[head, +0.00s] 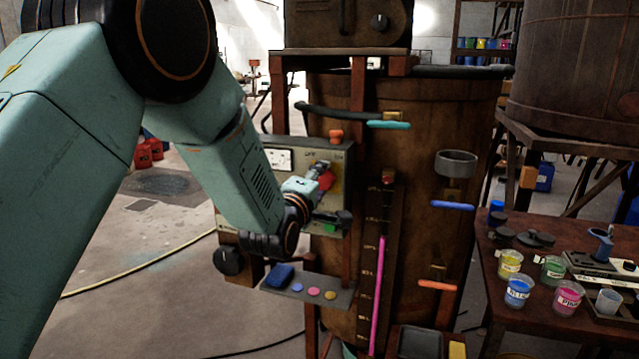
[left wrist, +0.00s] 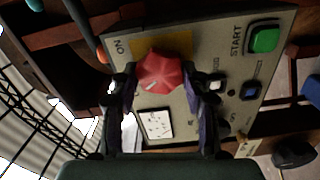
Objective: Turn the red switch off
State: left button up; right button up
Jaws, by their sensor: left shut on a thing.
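The red switch (head: 327,181) is a knob on the grey control panel (head: 339,158) at the front of the vat. In the left wrist view the red switch (left wrist: 160,72) has a yellow plate behind it and a small white mark on its lower left part. The word ON stands on the panel to its left. My left gripper (head: 324,193) reaches the panel from the left. In the left wrist view its two fingers (left wrist: 160,88) are shut on the red switch, one on each side. My right gripper is not in view.
A green START button (left wrist: 264,39) and a blue button (left wrist: 250,91) sit beside the switch. Below the panel is a small shelf (head: 309,287) with coloured discs. A table (head: 498,318) with paint cups stands at right. Coloured handles stick out from the vat (head: 440,130).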

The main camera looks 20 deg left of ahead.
pick_arm(q)
jog(key=shift+n, duration=0.7)
jog(key=shift+f, duration=0.1)
jog(key=o, duration=1.1)
jog(key=shift+s+a, duration=0.1)
jog(key=shift+o, duration=0.2)
jog(key=s, duration=1.2)
